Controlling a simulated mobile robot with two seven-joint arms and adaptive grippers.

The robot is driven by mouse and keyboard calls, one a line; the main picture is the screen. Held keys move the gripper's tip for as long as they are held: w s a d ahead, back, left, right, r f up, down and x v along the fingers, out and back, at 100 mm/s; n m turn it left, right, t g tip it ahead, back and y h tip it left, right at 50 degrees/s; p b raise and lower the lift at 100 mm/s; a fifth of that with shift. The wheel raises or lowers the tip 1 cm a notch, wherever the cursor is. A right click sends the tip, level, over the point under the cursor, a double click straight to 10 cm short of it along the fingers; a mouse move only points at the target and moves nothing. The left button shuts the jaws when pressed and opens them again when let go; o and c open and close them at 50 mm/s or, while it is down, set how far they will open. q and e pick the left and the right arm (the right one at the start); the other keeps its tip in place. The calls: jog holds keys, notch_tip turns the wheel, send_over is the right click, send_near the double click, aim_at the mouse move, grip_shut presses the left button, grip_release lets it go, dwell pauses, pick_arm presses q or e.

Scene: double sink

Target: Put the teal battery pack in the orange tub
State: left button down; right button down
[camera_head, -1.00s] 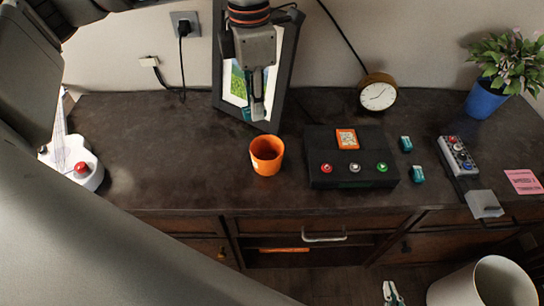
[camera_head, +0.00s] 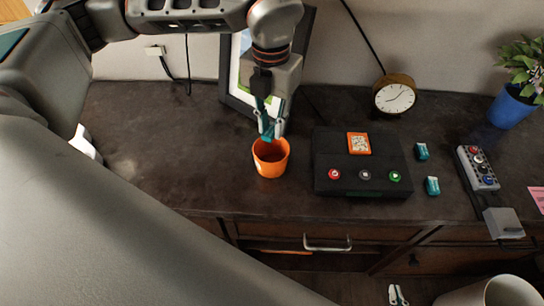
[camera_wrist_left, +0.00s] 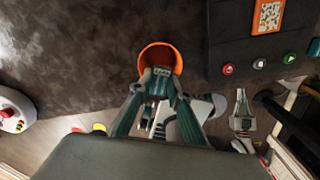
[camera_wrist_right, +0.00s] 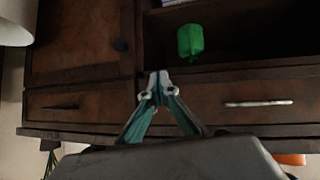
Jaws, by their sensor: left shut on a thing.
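The orange tub (camera_head: 271,168) stands upright on the dark counter, left of the black box. My left gripper (camera_head: 270,127) points down just above the tub's opening, shut on a teal battery pack (camera_head: 269,137). The pack is at the rim's height in the picture, and I cannot tell whether its lower end is inside. In the left wrist view the teal pack (camera_wrist_left: 159,86) sits between the fingers in front of the tub (camera_wrist_left: 158,54). My right gripper (camera_wrist_right: 156,84) is shut and empty, low in front of the drawers; it also shows in the head view (camera_head: 397,296).
The black box (camera_head: 330,152) with buttons is close right of the tub. Two more teal blocks (camera_head: 421,151) (camera_head: 432,185) lie right of it. A picture frame (camera_head: 236,75) leans behind my left gripper. A clock (camera_head: 394,95) stands behind the box. The counter left of the tub is clear.

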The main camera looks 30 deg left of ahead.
aim_at(272, 158)
pick_arm(q)
notch_tip(272, 158, down, 12)
jog(key=shift+f+b, duration=0.15)
jog(key=shift+b, duration=0.45)
jog(key=c, duration=2.3)
grip_release()
jog(key=shift+f, duration=0.1)
jog(key=shift+o, duration=0.7)
